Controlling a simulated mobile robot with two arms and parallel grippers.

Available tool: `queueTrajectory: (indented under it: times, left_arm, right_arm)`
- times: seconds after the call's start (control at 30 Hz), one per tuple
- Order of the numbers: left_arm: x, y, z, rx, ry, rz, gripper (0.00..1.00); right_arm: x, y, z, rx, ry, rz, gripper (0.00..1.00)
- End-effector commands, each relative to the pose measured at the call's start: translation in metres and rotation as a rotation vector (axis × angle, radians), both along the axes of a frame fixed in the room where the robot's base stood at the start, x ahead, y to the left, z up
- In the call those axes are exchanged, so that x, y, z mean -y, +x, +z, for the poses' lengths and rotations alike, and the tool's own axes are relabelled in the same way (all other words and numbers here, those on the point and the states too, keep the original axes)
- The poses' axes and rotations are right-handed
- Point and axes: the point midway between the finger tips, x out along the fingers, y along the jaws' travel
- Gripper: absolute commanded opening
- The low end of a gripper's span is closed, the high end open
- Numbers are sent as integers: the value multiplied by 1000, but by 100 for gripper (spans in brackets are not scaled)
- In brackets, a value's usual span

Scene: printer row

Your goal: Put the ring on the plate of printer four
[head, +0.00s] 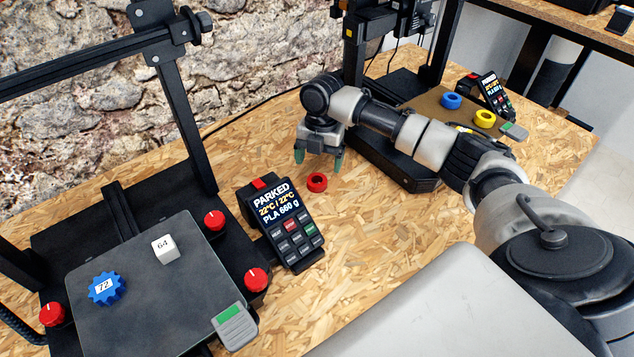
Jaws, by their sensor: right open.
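A red ring (317,182) lies flat on the chipboard table between the two printers. My right gripper (319,160) is open and empty, just behind and above the ring, with its green fingertips pointing down. The far printer at the right has a brown plate (424,103), partly hidden by my right arm. A blue ring (451,101) and a yellow ring (485,119) are on it. The near printer at the left has a dark grey plate (150,310). No printer number is readable. My left gripper is out of view.
The near plate bears a blue gear (106,288) marked 72 and a white cube (165,249) marked 64. A control panel (282,224) reading PARKED stands beside it. Another panel (489,92) stands by the far printer. The table around the red ring is clear.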

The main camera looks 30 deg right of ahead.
Motion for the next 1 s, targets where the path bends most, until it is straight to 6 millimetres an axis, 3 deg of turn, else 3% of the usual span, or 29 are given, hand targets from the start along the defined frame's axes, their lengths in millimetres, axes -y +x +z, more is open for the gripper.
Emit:
queueTrajectory:
  times: [0.33, 0.63, 1.0]
  left_arm:
    - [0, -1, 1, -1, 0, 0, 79]
    - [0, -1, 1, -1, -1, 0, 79]
    - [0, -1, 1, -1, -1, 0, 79]
  right_arm:
    - [-10, -8, -45, -2, 0, 0, 84]
    - [-10, -8, -50, 0, -1, 0, 84]
    - [-10, -8, -50, 0, -1, 0, 32]
